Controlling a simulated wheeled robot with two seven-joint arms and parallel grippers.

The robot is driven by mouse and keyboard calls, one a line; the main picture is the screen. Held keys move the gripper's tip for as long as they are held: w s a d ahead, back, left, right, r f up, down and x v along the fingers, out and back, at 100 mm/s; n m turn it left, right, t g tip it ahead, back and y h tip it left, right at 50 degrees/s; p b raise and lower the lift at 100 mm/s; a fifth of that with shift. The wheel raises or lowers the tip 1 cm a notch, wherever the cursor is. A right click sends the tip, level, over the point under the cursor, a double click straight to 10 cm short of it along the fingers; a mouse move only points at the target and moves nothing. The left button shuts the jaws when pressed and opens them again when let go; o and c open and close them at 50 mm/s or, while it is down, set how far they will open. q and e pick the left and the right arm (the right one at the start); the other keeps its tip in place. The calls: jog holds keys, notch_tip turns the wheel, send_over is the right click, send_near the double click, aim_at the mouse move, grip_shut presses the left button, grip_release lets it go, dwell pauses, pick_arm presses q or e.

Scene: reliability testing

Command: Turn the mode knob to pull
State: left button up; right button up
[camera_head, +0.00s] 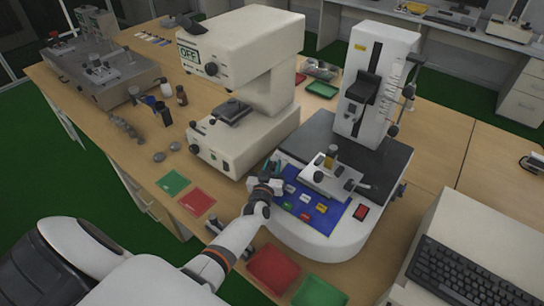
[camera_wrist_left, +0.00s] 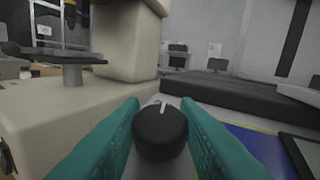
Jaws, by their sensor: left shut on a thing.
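The mode knob (camera_wrist_left: 160,132) is black and round with a white pointer line on top. In the left wrist view the line points away from me, tilted slightly right. My left gripper (camera_wrist_left: 160,118) has teal fingers, one on each side of the knob, and is shut on it. In the camera head view my left gripper (camera_head: 267,174) is at the left edge of the blue panel (camera_head: 335,209) on the white tester base (camera_head: 335,245). There the gripper hides the knob. My right gripper is not in view.
A cream machine (camera_head: 240,60) with an "OFF" display stands close behind and left of my left gripper. The tester's column (camera_head: 378,80) and metal fixture (camera_head: 330,178) stand to the right. Red (camera_head: 274,270) and green (camera_head: 320,292) trays lie in front. A keyboard (camera_head: 465,275) is at lower right.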

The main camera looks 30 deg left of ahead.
pick_arm(q)
jog(key=shift+d+n+g+y+p, duration=0.1)
jog(key=shift+n+g+y+p, duration=0.55)
jog(key=shift+n+g+y, duration=0.8)
jog(key=shift+n+t+y, duration=0.25)
jog(key=shift+n+y, duration=0.2)
jog(key=shift+y, duration=0.1)
jog(key=shift+w+r, duration=0.1)
jog(key=o, duration=1)
jog(key=shift+c, duration=0.2)
